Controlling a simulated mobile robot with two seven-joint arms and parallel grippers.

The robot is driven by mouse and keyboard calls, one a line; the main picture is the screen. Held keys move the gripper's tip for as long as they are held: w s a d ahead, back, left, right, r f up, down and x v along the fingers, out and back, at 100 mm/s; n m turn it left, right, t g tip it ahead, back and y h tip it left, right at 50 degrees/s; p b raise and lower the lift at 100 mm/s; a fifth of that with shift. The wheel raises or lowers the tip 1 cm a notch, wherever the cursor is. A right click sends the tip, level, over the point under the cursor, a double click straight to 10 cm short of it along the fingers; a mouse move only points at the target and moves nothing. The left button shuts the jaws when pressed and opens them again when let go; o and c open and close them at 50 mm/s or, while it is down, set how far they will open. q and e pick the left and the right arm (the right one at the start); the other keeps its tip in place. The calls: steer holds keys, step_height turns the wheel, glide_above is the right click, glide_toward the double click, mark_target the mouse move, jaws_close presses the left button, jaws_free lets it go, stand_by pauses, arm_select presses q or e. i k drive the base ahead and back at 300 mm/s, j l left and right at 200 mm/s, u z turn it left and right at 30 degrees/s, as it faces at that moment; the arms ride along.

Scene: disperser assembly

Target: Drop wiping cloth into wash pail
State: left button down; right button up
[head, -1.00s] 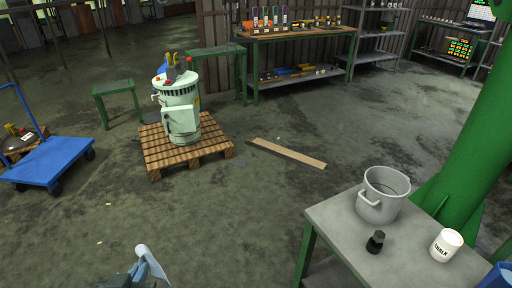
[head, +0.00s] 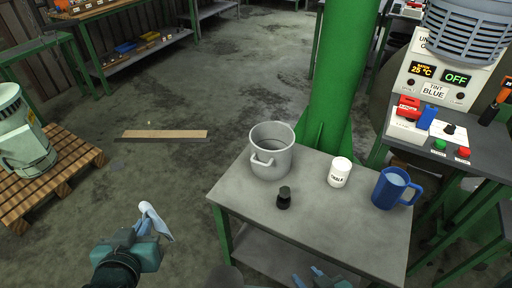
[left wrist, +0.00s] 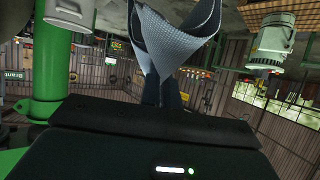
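The wiping cloth (head: 158,224) is a pale blue-grey piece of fabric. My left gripper (head: 147,212) is shut on it, over the floor to the left of the grey table. In the left wrist view the cloth (left wrist: 180,35) is folded and pinched between the fingers (left wrist: 160,88). The grey metal pot with side handles, which I take as the wash pail (head: 284,160), stands upright at the table's back left. It is apart from the cloth, up and to the right of it. My right gripper (head: 318,276) is partly cut off at the bottom edge; its opening is unclear.
The grey table (head: 240,192) also holds a black-capped small bottle (head: 284,198), a white chalk jar (head: 339,172) and a blue mug (head: 392,188). A green column (head: 340,80) rises behind it. A machine panel stands at the right. A plank (head: 165,135) lies on the floor.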

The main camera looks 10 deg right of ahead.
mark_target(272, 142)
steer(key=i+j+z, duration=0.15)
steer(key=z, duration=0.25)
steer(key=i+j+z, duration=0.55)
steer(key=z, duration=0.2)
steer(key=j, duration=0.1)
